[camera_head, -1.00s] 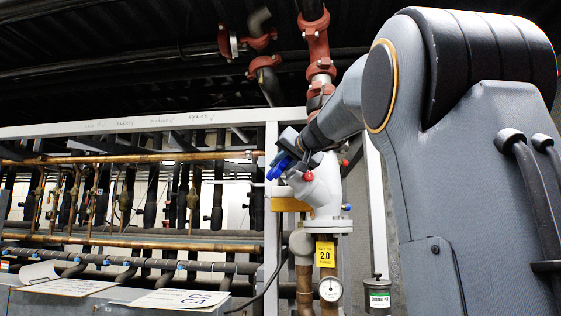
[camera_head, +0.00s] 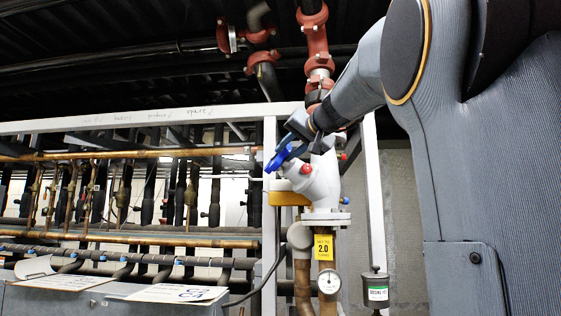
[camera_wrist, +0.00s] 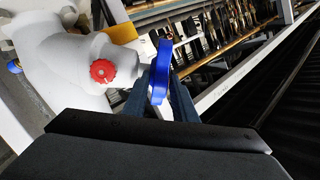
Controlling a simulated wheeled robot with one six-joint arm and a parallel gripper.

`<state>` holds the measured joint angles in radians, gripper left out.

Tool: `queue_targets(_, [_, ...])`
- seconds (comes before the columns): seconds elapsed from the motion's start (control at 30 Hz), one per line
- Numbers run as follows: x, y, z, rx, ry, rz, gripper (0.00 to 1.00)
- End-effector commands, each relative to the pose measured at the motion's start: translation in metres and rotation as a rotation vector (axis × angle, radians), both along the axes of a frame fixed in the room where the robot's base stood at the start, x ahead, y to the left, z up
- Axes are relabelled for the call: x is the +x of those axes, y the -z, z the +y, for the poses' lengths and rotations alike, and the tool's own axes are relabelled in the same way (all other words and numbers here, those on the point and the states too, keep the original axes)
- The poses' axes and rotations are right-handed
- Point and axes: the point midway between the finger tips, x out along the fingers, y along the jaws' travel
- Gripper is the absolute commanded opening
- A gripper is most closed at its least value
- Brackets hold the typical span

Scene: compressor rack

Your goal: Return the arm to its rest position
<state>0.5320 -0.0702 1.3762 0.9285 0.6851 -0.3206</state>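My gripper (camera_wrist: 161,84) shows in the wrist view as two dark blue fingers standing apart. A bright blue handle (camera_wrist: 163,62) shows in the gap between them. I cannot make out contact with either finger. In the head view, my gripper (camera_head: 300,138) is at the upper left side of a pale grey valve body (camera_head: 322,186), close by the blue handle (camera_head: 279,157). A red cap (camera_head: 306,168) sits on the valve, and it also shows in the wrist view (camera_wrist: 102,71). My arm reaches in from the right at about valve height.
A white frame post (camera_head: 270,210) stands left of the valve, with pipe racks behind. A yellow tag (camera_head: 323,247) and a gauge (camera_head: 329,282) are below. Red-coupled pipes (camera_head: 316,45) rise above. A dark canister (camera_head: 375,290) hangs at right.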

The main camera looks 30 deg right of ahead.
Motion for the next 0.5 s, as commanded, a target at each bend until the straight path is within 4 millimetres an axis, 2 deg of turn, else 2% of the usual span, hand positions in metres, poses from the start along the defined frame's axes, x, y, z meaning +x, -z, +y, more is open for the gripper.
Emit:
queue_targets(0.2, [-0.019,-0.003,0.000,0.000,0.001,-0.001,0.25])
queue_targets(0.5, [-0.020,-0.004,0.000,0.001,0.000,0.000,0.25])
